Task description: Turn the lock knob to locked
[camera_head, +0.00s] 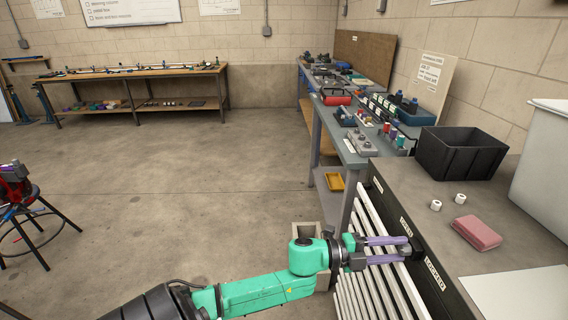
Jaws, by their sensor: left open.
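My left gripper (407,249) reaches in from the bottom left to the front of a grey-topped cabinet (400,193). Its two purple fingers are apart, one above the other, with their dark tips at the cabinet's dark upper front strip. A small black part, apparently the lock knob (416,248), shows at the fingertips. The tips partly hide it, so I cannot tell its turn or whether they touch it. A white label (406,227) sits above it and a label reading LOCKED (435,273) below it. My right gripper is not in view.
A stool (40,215) stands far left. The middle floor is clear.

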